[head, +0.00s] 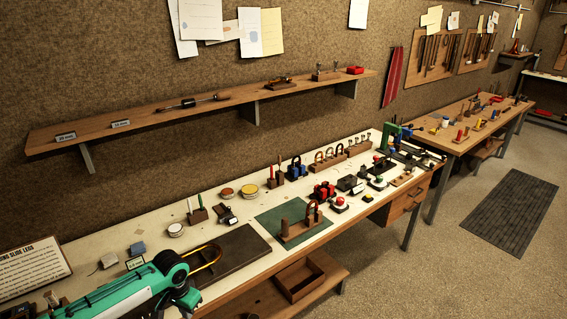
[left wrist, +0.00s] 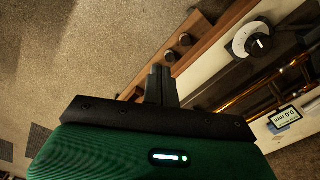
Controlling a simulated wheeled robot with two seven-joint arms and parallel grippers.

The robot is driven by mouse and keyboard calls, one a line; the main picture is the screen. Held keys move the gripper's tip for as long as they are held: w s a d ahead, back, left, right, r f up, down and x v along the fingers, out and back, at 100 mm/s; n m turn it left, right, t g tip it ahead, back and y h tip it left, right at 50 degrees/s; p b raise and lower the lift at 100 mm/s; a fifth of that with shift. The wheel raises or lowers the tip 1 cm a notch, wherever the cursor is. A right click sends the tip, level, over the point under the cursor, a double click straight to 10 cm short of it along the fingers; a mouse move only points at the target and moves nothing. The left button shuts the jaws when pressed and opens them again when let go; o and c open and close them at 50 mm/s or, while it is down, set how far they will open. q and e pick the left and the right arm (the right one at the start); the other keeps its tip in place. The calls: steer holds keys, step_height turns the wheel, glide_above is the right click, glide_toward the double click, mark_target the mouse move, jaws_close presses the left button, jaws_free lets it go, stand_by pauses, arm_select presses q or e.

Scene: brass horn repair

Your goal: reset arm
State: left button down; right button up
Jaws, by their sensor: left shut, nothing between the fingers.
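My left arm, green and black, comes in at the bottom left of the head view, over the near left part of the workbench (head: 225,208). My left gripper (head: 188,300) is at the bottom edge there, beside the dark mat (head: 240,254), and is only partly visible. In the left wrist view its two dark fingers (left wrist: 161,86) are together, with nothing between them. A brass slide tube (head: 206,262) lies on the dark mat, apart from the fingers; brass tubing also shows in the left wrist view (left wrist: 275,93). My right gripper is not in view.
A green mat (head: 268,222) holds a wooden stand. Several small tools and blocks line the bench. A wall shelf (head: 215,100) runs above it. A lower shelf with a wooden tray (head: 300,279) sits below.

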arm_select(q)
step_height(320, 180, down, 13)
steer(key=w+n+t+b, duration=0.1)
steer(key=b, duration=0.2)
steer(key=s+f+t+b, duration=0.1)
steer(key=s+f, duration=0.3)
steer(key=f, duration=0.4)
steer(key=s+f+n+b, duration=0.1)
steer(key=s+f+b, duration=0.15)
steer(key=f, duration=0.45)
steer(key=s+f+t+b, duration=0.1)
steer(key=s+f, duration=0.3)
steer(key=f, duration=0.4)
steer(key=s+f+b, duration=0.1)
steer(key=s+f, duration=0.6)
steer(key=s, duration=0.6)
steer(key=s+d+f+g+b, duration=0.1)
steer(key=s+f+b, duration=0.1)
steer(key=s+f, duration=0.5)
steer(key=s+f+g+b, duration=0.1)
steer(key=s+f, duration=0.6)
steer(key=s, duration=1.3)
steer(key=shift+d+f+b, duration=0.15)
steer(key=shift+b, duration=0.25)
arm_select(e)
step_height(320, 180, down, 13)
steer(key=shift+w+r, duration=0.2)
